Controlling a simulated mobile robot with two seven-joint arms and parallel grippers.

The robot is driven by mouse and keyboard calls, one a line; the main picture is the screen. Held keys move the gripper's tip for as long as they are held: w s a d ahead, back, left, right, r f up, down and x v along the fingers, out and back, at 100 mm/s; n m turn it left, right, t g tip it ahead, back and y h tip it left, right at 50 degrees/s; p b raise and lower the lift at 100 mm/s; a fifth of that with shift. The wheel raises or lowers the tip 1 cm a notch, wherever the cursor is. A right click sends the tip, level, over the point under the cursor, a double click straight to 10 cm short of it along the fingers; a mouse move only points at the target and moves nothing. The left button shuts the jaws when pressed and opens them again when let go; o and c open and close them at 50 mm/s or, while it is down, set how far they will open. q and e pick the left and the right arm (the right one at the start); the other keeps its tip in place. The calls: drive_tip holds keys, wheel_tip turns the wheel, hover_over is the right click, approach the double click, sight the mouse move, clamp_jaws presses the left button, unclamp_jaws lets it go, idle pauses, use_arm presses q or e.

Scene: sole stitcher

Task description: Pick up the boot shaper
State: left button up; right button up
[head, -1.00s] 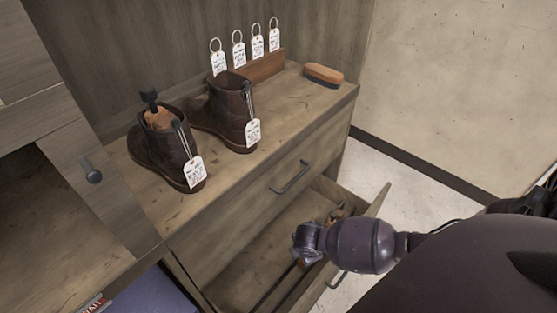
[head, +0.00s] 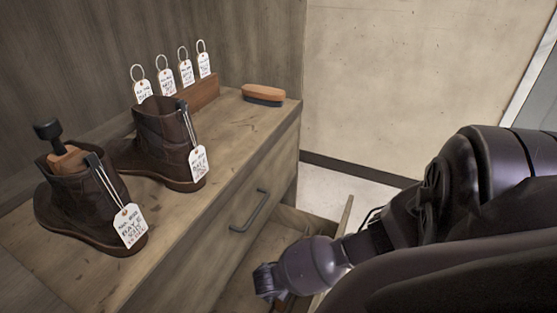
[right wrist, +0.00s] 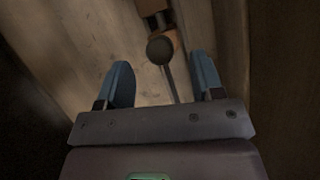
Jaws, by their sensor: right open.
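A boot shaper with a dark round knob (right wrist: 160,49), a thin dark rod and orange-brown wood parts lies in the open drawer (right wrist: 60,45), seen in the right wrist view. My right gripper (right wrist: 163,82) is open, its two blue fingers apart on either side of the rod, with the knob just beyond the fingertips. It is not closed on anything. In the head view my right gripper (head: 266,282) is inside the drawer and hides most of the shaper. Another shaper with a black knob (head: 47,130) stands in the left brown boot (head: 75,205). My left gripper is not in view.
A second brown boot (head: 165,140) stands on the cabinet top, with a tag holder (head: 200,93) and several tags behind it. A brush (head: 263,95) lies at the far end. The cabinet front and drawer handle (head: 250,212) are close to my right gripper.

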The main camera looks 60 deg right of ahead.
drive_tip(key=b+x, duration=0.1)
drive_tip(key=x, duration=0.1)
drive_tip(key=b+x, duration=0.1)
drive_tip(key=x, duration=0.1)
drive_tip(key=shift+s+a+f+b, duration=0.1)
drive_tip(key=shift+s+f+b, duration=0.05)
drive_tip(key=shift+s+b, duration=0.15)
drive_tip(key=shift+w+d+f, duration=0.15)
drive_tip(key=shift+d+f, duration=0.05)
drive_tip(key=shift+f, duration=0.15)
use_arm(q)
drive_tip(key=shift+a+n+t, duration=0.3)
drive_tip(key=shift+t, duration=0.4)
use_arm(e)
drive_tip(key=shift+w, duration=0.1)
drive_tip(key=shift+r, duration=0.1)
clamp_jaws()
